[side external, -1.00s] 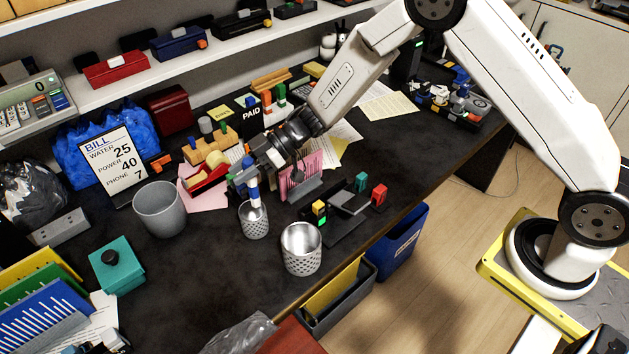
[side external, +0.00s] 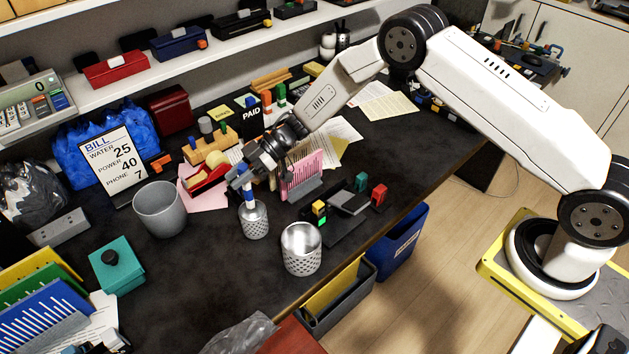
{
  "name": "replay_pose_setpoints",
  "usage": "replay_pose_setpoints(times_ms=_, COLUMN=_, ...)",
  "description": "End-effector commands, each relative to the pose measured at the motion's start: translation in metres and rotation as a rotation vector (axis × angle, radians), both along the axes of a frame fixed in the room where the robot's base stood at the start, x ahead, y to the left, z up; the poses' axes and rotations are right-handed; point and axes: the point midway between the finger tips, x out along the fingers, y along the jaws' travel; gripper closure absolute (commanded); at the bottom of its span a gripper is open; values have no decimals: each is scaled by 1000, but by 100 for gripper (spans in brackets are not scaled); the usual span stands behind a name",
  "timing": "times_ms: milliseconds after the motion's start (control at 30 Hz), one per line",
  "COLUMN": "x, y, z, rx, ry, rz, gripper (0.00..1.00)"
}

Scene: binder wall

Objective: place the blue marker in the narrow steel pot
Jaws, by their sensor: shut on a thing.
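The narrow steel pot (side external: 255,222) is a small perforated metal cup standing upright on the dark desk. The blue marker (side external: 248,196), with a blue upper part and a white section below, stands near upright at the pot's mouth. Its lower end appears to be inside the pot, hidden by the wall. My gripper (side external: 243,180) is shut on the marker's upper part, just above the pot.
A wider steel pot (side external: 301,250) stands close to the front right of the narrow one. A grey cup (side external: 160,208) stands to the left. A pink sorter (side external: 302,176) and a red tape dispenser (side external: 208,176) are near my gripper.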

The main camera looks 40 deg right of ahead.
Motion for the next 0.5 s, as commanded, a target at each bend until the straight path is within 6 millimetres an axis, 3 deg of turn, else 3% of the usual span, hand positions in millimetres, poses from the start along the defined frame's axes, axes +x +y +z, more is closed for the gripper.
replay_pose_setpoints(times_ms=300, x=0, y=0, z=-39, rx=0, ry=1, rz=0, gripper=100)
replay_pose_setpoints(times_ms=500, x=0, y=0, z=-45, rx=0, ry=0, rz=-1, gripper=100)
